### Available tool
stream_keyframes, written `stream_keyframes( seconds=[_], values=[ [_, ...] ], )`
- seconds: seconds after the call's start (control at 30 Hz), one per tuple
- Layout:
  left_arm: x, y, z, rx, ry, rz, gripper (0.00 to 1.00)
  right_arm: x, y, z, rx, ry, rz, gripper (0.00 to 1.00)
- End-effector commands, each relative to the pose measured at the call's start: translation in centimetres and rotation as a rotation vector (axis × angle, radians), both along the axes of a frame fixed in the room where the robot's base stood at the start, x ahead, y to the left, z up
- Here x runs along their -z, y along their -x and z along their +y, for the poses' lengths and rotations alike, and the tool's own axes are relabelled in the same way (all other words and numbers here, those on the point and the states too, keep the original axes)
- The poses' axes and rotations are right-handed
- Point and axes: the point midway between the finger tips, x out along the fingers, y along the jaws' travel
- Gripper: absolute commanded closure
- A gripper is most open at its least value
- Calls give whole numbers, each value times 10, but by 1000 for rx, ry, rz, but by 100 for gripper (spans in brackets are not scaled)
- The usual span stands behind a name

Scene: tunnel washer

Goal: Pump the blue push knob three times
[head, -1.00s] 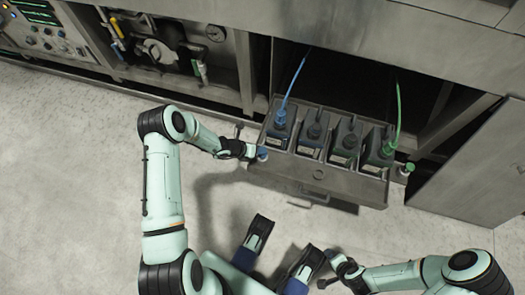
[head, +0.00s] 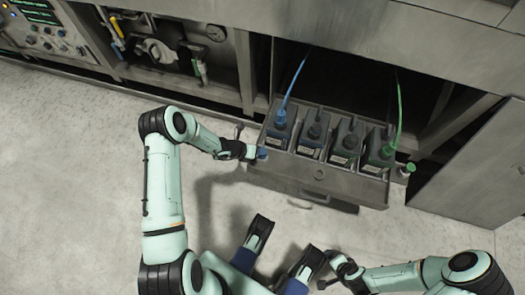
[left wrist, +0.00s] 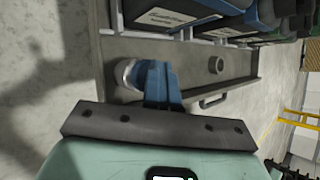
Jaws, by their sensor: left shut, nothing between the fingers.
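The blue push knob (head: 262,154) is at the left front corner of the pulled-out drawer (head: 330,180). My left gripper (head: 254,152) is shut and empty, with its tips right at the knob; I cannot tell whether they touch it. In the left wrist view its closed blue fingers (left wrist: 158,82) overlap a round pale metal part (left wrist: 125,76) beside the drawer front, and any blue of the knob is hidden or merges with them. My right gripper (head: 333,270) is low in the head view, away from the drawer; its jaw opening is too small to judge.
Several dark bottles (head: 345,145) stand in the drawer, with a blue hose (head: 292,80) and a green hose (head: 399,105) rising from them. A green knob (head: 410,167) is at the right corner. A drawer handle (head: 314,197) sticks out in front. The floor (head: 400,225) before it is clear.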

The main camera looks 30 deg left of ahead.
Motion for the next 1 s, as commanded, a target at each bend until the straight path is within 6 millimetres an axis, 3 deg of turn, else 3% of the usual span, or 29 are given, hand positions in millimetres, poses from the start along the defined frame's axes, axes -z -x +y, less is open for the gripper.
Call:
stream_keyframes(
  seconds=[0.57,1.0],
  values=[
    [-31,2,0,0,-1,4,100,-28,1,0,0,0,-8,15],
    [-35,1,0,0,-1,1,100,-30,1,0,0,0,-9,15]
  ],
)
